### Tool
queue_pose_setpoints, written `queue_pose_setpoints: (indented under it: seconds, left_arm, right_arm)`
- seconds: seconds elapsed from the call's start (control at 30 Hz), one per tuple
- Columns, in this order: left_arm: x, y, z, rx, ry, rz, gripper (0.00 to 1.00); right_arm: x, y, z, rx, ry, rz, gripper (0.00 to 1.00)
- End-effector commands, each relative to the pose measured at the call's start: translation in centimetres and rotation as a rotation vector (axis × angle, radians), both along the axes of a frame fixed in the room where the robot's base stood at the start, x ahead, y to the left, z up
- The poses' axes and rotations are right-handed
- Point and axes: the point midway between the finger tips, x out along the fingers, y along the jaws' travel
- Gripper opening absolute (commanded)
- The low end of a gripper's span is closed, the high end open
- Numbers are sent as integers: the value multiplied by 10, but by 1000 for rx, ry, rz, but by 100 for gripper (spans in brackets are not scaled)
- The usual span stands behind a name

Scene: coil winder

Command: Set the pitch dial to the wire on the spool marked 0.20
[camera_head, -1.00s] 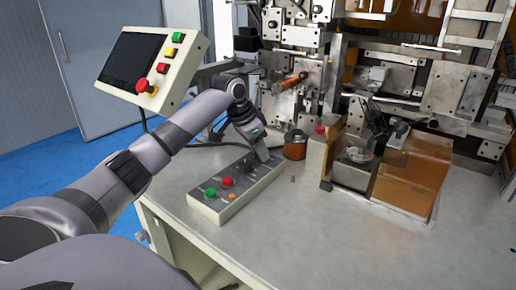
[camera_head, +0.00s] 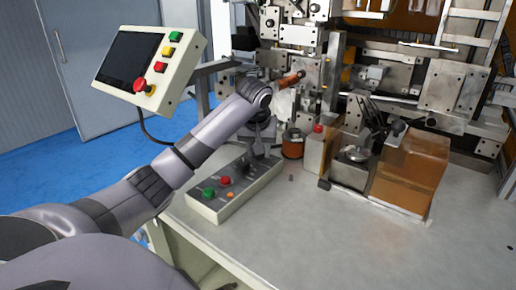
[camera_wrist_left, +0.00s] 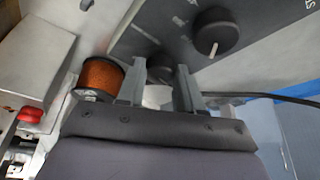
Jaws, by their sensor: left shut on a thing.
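The grey control box (camera_head: 228,203) lies on the table, with green and red buttons at its near end. My left gripper (camera_head: 261,152) is at its far end, pointing down. In the left wrist view my left gripper (camera_wrist_left: 158,88) is shut on a dark round dial (camera_wrist_left: 160,66), partly hidden by the fingers. A second black dial (camera_wrist_left: 215,34) with a pale pointer line is beside it on the panel. The panel lettering is too small to read. A copper wire spool (camera_head: 293,145) stands just right of the box and shows in the wrist view (camera_wrist_left: 101,75); no marking is readable.
The winding machine (camera_head: 395,70) fills the back, with a copper-coloured roller (camera_head: 290,81) on it. An orange-brown block (camera_head: 408,170) and metal fixture stand right of the spool. A pendant with a screen (camera_head: 150,68) is at upper left. The table's front right is clear.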

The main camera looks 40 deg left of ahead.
Motion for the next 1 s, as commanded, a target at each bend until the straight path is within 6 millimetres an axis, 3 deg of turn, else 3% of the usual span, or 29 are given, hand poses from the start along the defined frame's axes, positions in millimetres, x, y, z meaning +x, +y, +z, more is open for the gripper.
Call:
queue_pose_setpoints:
  seconds: [0.4,1.0]
  left_arm:
    - [3,-1,3,-1,-8,229,5]
    - [3,0,3,1,-8,274,5]
  right_arm:
    - [0,0,0,0,0,0,100]
    - [0,0,0,0,0,0,100]
